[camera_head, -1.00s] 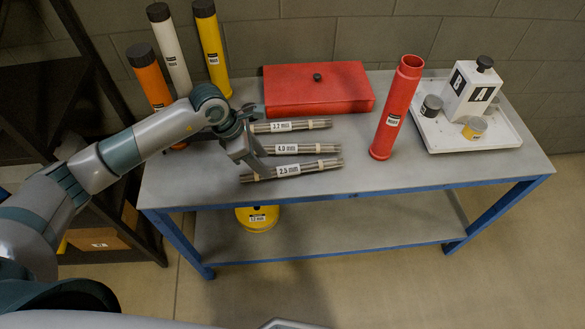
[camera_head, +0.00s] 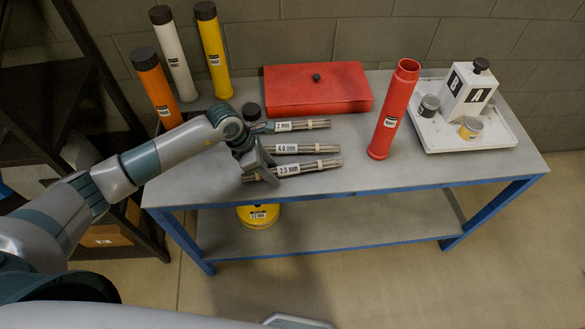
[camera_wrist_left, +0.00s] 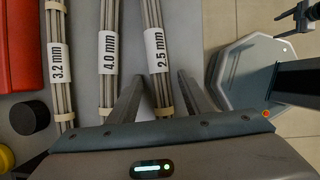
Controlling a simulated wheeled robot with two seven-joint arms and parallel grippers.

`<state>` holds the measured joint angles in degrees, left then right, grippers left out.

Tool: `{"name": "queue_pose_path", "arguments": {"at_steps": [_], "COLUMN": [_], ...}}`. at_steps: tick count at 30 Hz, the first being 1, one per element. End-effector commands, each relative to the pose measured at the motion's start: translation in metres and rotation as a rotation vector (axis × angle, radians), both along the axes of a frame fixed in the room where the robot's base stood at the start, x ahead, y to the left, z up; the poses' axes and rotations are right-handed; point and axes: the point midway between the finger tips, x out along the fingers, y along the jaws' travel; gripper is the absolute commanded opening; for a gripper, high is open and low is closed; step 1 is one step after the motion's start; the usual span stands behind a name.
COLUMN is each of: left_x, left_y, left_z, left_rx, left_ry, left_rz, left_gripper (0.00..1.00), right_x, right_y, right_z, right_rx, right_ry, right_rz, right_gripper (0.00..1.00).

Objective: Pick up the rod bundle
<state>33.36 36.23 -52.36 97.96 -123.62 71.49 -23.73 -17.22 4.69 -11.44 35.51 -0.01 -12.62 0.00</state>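Three tied rod bundles lie side by side on the table. They are labelled 3.2 mm (camera_head: 312,125), 4.0 mm (camera_head: 319,149) and 2.5 mm (camera_head: 322,165). My left gripper (camera_head: 266,172) is at the left end of the 2.5 mm bundle and hides part of it. In the left wrist view the gripper (camera_wrist_left: 160,76) is open, with the 2.5 mm bundle (camera_wrist_left: 152,20) showing between its fingers. The 4.0 mm bundle (camera_wrist_left: 108,20) lies just left of the fingers, with the 3.2 mm bundle (camera_wrist_left: 58,80) further left. I cannot tell how high the fingers are. My right gripper is not in view.
A red box (camera_head: 315,92) lies behind the bundles. A red tube (camera_head: 393,112) stands to their right, and a white tray (camera_head: 500,140) is further right. Orange (camera_head: 156,88), white (camera_head: 175,55) and yellow (camera_head: 214,50) tubes stand back left. The table's front edge is clear.

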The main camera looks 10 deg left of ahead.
Motion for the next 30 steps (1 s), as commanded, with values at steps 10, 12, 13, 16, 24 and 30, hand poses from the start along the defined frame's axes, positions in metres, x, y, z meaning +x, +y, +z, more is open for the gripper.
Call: {"name": "queue_pose_path", "arguments": {"at_steps": [10,12,13,16,24,30], "left_x": [0.001,0.001,0.001,0.001,0.002,0.002], "left_y": [0.0,0.0,0.0,0.0,0.0,-0.001], "left_z": [0.001,0.001,0.002,0.004,0.029,0.063], "left_rx": [-0.002,-0.002,-0.002,-0.002,-0.002,-0.003], "left_ry": [-0.002,-0.002,-0.002,-0.003,-0.006,-0.006], "left_rz": [0.0,0.0,0.0,0.0,-0.001,-0.001], "left_gripper": [0.0,0.0,0.0,0.0,0.0,0.0], "right_x": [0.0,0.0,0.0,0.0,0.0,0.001], "right_y": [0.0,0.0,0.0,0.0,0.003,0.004], "right_z": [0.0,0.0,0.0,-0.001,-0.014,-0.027], "right_rx": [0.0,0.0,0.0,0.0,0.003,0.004], "right_ry": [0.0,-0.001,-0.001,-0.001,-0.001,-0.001], "right_rz": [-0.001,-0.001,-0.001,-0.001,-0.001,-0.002], "right_gripper": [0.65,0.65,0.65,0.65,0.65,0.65]}}
